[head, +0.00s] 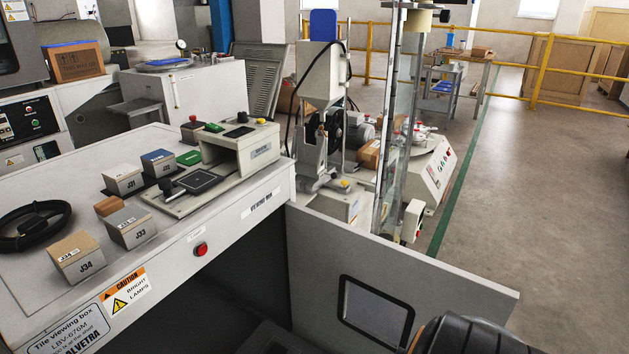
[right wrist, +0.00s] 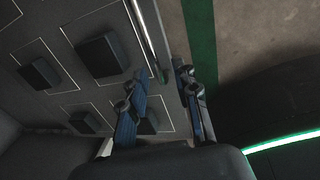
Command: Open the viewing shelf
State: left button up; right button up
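The tile viewing box (head: 225,235) is the pale cabinet at left. A pale panel with a dark framed window (head: 375,312) stands out from its far end, beside a dark opening below the top. In the right wrist view, a grey shelf-like surface (right wrist: 85,95) carries several dark squares in white outlines; a shiny bar (right wrist: 145,35) runs along its edge. My right gripper (right wrist: 158,80) is open, its fingers apart on either side of the bar's near end; contact cannot be told. In the head view only my dark arm shows at lower right. My left gripper is not in view.
Labelled blocks (head: 78,257), a coiled black cable (head: 34,226) and a small tester (head: 240,148) stand on the box top. A red button (head: 201,249) is on its front. A test machine (head: 325,125) stands behind the panel. Floor to the right is clear.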

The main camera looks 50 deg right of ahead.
notch_tip(320, 180, up, 12)
jog(key=s, duration=0.2)
jog(key=shift+s+d, duration=0.15)
dwell(0.5)
jog(key=shift+f, duration=0.1)
dwell(0.4)
